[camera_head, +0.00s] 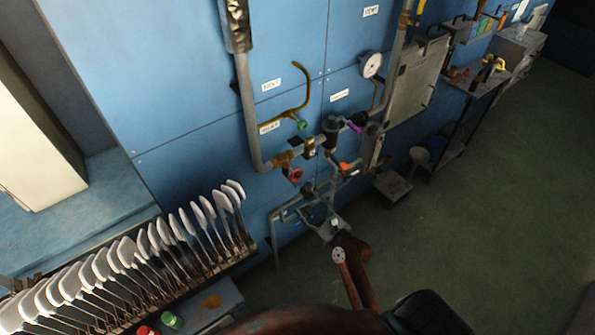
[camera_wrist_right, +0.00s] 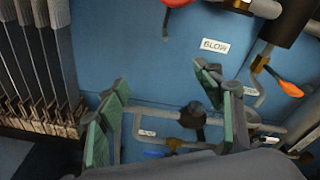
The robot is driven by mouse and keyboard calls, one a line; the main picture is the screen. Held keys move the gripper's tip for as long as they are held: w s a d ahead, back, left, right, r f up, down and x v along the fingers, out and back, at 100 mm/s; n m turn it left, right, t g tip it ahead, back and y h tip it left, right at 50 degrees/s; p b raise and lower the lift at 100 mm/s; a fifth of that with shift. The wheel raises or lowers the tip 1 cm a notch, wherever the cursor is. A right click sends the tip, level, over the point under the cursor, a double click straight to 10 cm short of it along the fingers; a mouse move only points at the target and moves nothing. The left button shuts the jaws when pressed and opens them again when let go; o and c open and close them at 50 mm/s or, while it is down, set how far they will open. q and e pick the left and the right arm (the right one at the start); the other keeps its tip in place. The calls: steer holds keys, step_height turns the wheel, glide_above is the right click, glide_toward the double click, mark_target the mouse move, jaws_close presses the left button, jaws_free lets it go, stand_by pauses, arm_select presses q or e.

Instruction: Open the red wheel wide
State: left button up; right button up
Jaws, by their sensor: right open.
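The red wheel (camera_head: 295,174) is a small red handwheel on a valve, low on the grey pipework against the blue wall. In the right wrist view, part of the red wheel (camera_wrist_right: 178,4) shows at the top edge, beyond the fingertips; the rest is cut off. My right gripper (camera_head: 332,226) is below and right of the wheel in the head view, apart from it. In the wrist view its green-padded fingers (camera_wrist_right: 168,95) are spread with nothing between them. How far the wheel's valve is turned cannot be told. My left gripper is not in view.
Grey pipes (camera_head: 250,115) with a gauge (camera_head: 371,64), a green wheel (camera_head: 302,125) and an orange lever (camera_wrist_right: 290,88) surround the wheel. A label reading BLOW (camera_wrist_right: 215,46) is on the wall.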

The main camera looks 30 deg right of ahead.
mark_target(297, 175)
step_height(297, 175, up, 10)
steer(key=m+t, duration=0.2)
steer(key=m, duration=0.1)
steer(key=shift+y, duration=0.4)
steer(key=w, duration=0.7)
steer(key=shift+a+r+p, duration=0.2)
steer(key=shift+a+p, duration=0.15)
steer(key=shift+w, duration=0.4)
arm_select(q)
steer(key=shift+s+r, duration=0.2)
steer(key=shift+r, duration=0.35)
arm_select(e)
steer(key=shift+n, duration=0.3)
steer(key=c, duration=1.2)
